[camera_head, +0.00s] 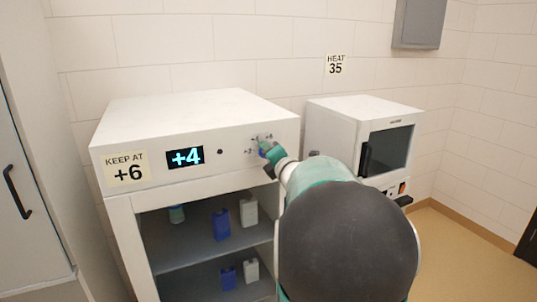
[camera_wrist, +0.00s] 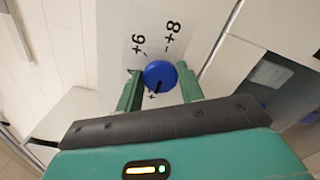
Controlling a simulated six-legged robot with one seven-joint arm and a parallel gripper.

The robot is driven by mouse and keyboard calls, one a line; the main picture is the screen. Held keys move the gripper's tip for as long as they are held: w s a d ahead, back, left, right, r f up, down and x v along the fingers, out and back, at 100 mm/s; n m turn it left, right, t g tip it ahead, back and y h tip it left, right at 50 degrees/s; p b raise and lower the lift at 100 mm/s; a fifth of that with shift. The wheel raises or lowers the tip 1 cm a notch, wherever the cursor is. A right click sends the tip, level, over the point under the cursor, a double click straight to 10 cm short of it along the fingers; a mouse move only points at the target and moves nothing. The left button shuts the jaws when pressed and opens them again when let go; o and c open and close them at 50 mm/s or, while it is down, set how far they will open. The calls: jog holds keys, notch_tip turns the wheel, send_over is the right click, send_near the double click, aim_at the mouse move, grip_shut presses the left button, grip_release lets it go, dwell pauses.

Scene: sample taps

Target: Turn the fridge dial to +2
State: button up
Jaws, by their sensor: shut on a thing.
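The fridge dial (camera_wrist: 160,76) is a blue round knob with a dark pointer mark, on a white plate with printed numbers around it. In the wrist view +6 and +8 are readable; the other marks are partly hidden. My gripper (camera_wrist: 160,88) has its two green fingers on either side of the dial, shut on it. In the head view my gripper (camera_head: 266,152) reaches the dial at the right of the fridge's front panel. The fridge (camera_head: 190,118) is a white box. Its display (camera_head: 185,157) reads +4.
Below the panel, fridge shelves (camera_head: 205,252) hold blue and white bottles and a greenish container. A smaller white oven-like unit (camera_head: 345,115) with a dark door stands at right, under a HEAT 35 label (camera_head: 335,65). My arm covers the space in front of it.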

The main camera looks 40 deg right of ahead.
dwell(0.3)
jog(key=o, duration=1)
jog(key=shift+s, duration=0.1)
jog(key=v, duration=1.3)
jog(key=shift+s+a, duration=0.15)
jog(key=shift+s, duration=0.1)
